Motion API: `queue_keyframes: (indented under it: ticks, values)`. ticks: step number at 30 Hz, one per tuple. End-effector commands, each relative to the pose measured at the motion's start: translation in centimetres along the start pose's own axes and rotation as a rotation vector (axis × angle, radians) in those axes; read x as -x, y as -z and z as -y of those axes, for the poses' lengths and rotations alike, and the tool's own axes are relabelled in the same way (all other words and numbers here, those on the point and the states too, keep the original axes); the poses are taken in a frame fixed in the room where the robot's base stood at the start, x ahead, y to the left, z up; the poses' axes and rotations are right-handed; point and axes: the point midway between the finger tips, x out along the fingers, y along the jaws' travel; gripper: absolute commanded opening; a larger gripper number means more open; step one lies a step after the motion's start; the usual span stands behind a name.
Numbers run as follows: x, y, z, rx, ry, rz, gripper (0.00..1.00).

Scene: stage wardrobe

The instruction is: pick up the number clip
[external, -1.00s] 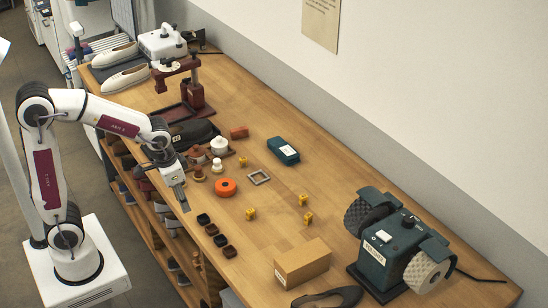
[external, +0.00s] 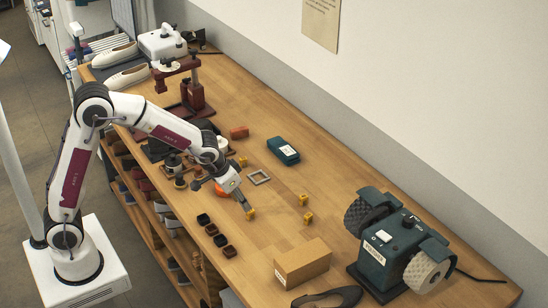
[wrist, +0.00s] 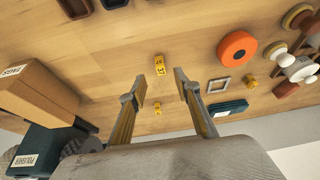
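A small yellow number clip (external: 250,214) lies on the wooden workbench, right by my fingertips in the external view. In the wrist view this number clip (wrist: 159,70) shows dark digits and appears just ahead of my fingertips, nearer the left finger. My gripper (external: 246,206) points down at it, and in the wrist view my gripper (wrist: 169,73) is open with nothing between its fingers. Whether a finger touches the clip cannot be told.
An orange ring (wrist: 237,48) and a grey square frame (external: 259,177) lie near my gripper. Small dark trays (external: 212,230) line the front edge. A cardboard box (external: 302,261) and a green polisher (external: 388,250) stand to the right. The bench between is clear.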

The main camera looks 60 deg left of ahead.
Motion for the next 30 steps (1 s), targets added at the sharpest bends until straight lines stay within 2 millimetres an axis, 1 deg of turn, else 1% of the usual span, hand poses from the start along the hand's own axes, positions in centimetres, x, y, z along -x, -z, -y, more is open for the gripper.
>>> queue_keyframes:
  ticks: [14, 17, 25, 30]
  values:
    - [-0.1, 0.1, -0.1, 0.027, -0.003, -0.006, 0.32]
    - [-0.5, 0.1, -0.1, 0.026, -0.003, -0.006, 0.32]
    - [-2.2, 0.2, 0.0, 0.027, -0.003, -0.006, 0.32]
    - [-2.6, 0.2, -0.1, 0.027, -0.004, -0.007, 0.32]
